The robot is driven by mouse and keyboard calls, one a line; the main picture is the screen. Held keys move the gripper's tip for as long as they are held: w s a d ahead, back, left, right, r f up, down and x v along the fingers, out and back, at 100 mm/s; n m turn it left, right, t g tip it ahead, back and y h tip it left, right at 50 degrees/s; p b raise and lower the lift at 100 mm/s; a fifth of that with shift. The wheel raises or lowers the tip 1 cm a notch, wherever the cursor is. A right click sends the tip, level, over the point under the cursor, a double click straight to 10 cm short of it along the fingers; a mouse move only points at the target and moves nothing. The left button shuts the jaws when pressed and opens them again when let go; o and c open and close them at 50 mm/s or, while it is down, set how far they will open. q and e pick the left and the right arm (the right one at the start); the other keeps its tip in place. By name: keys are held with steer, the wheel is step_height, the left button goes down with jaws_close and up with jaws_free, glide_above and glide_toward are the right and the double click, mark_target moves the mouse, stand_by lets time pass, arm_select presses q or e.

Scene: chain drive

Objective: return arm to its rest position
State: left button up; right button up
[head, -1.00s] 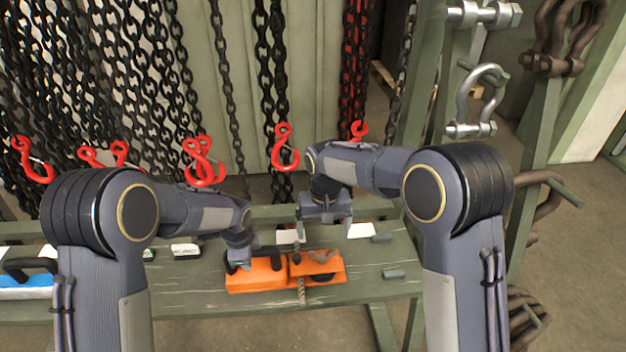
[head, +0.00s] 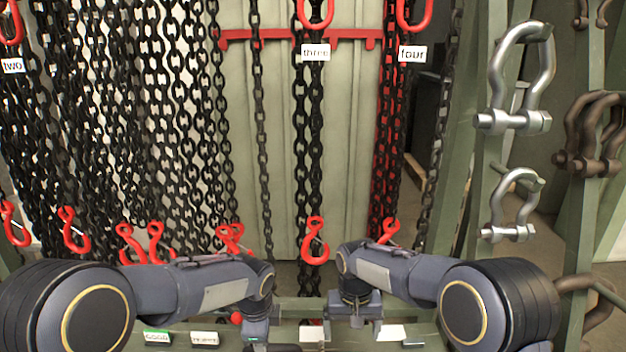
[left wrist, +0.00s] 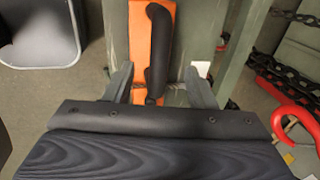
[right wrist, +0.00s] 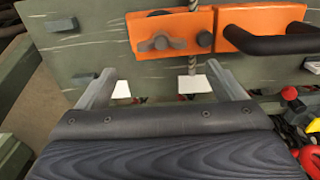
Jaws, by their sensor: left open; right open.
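My right gripper (head: 355,318) is open and empty over the green bench. In the right wrist view its fingers (right wrist: 162,76) stand apart, with white labels beyond them. My left gripper (head: 257,335) is low in the head view. In the left wrist view its open fingers (left wrist: 161,82) stand either side of the black handle (left wrist: 160,45) on an orange block (left wrist: 139,40); contact cannot be told. The right wrist view shows the orange block (right wrist: 265,18) with its handle and a second orange block (right wrist: 170,46) crossed by a twisted rod (right wrist: 192,62).
Black chains with red hooks (head: 315,242) hang behind the bench, near both arms. Silver shackles (head: 515,205) hang on a green frame at right. Labels (head: 158,337) lie on the bench (right wrist: 90,50). Floor shows beyond its edge in the right wrist view.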

arm_select(q)
steer(key=s+a+r+n+t+h, duration=0.1)
steer(key=s+a+r+n, duration=0.3)
steer(key=s+r, duration=0.15)
steer(key=s+a+r+n+h, duration=0.2)
steer(key=s+a+r+n, duration=0.25)
steer(key=s, duration=0.25)
arm_select(e)
steer(key=s+d+r+m+t+y, duration=0.1)
steer(key=s+d+r+t+y, duration=0.15)
steer(key=s+d+r, duration=0.85)
arm_select(q)
steer(key=s+a+f+n+t, duration=0.1)
steer(key=s+n+t, duration=0.1)
steer(key=s+n, duration=0.9)
steer(key=s, duration=0.4)
steer(key=shift+s+h, duration=0.4)
arm_select(e)
steer(key=s+f+t+y, duration=0.1)
steer(key=s+t, duration=0.2)
steer(key=s, duration=1.6)
steer(key=shift+d+m, duration=0.3)
steer(key=shift+d, duration=0.15)
steer(key=shift+s, duration=0.1)
